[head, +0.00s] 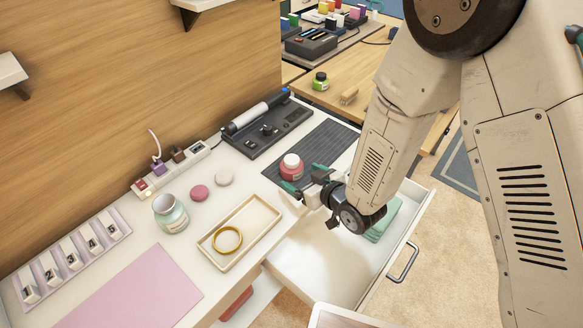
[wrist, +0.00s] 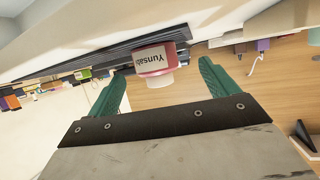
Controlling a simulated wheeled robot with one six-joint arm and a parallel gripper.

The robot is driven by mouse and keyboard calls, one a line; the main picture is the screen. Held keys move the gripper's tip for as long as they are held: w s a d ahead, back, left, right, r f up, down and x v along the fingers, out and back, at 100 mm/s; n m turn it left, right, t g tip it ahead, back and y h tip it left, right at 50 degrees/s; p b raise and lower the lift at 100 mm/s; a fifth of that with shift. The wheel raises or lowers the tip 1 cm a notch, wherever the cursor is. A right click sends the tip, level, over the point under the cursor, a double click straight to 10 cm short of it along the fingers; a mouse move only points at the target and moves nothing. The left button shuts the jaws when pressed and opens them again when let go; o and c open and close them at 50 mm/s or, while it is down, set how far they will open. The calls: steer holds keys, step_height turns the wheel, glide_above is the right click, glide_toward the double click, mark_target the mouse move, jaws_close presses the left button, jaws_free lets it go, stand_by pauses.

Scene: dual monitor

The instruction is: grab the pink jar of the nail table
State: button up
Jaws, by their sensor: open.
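The pink jar (head: 291,168) has a white lid and stands upright on the white nail table (head: 236,188), at the edge of the dark ribbed mat. My gripper (head: 305,180) is open, with green fingers, and is at the jar in the head view. In the wrist view my gripper (wrist: 164,78) has one finger on each side of the jar, which shows between and beyond the tips. I cannot tell whether either finger touches it.
A cream tray with a gold ring (head: 227,240) lies left of my gripper. The dark ribbed mat (head: 325,150) and a black device (head: 267,128) are behind. An open drawer (head: 322,265) with a green cloth is below my wrist. A pale green jar (head: 170,213) stands farther left.

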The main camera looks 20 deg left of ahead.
mark_target(299, 172)
steer(key=x, duration=0.5)
steer(key=shift+w+a+f, duration=0.1)
steer(key=shift+w, duration=0.45)
steer(key=c, duration=1.1)
